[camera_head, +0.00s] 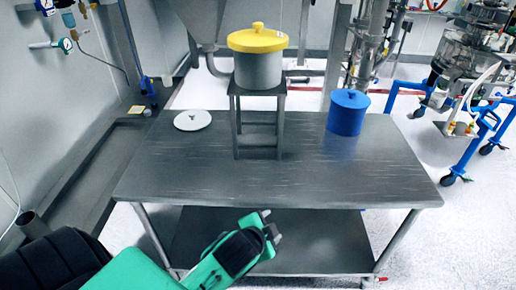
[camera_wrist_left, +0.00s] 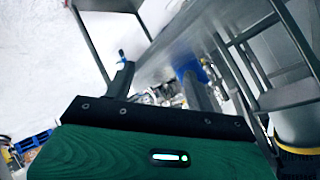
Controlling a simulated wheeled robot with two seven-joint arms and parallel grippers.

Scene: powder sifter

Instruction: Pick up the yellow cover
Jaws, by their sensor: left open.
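The yellow cover (camera_head: 258,39) has a small knob on top and sits on a grey pot (camera_head: 258,70). The pot stands on a small metal stand (camera_head: 259,122) on the table. My left gripper (camera_head: 271,226) is open and empty, in front of the table's near edge and well below and apart from the cover. In the left wrist view its two fingers (camera_wrist_left: 158,85) are spread with nothing between them. Part of a yellow-edged pot (camera_wrist_left: 297,135) shows at the right edge of that view. My right gripper is not in view.
A steel table (camera_head: 330,185) bears the stand, a white round lid (camera_head: 192,120) at left and a blue lidded container (camera_head: 348,112) at right. A lower shelf (camera_head: 310,250) is under the table. Blue-framed wheeled equipment (camera_head: 470,140) stands at the right.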

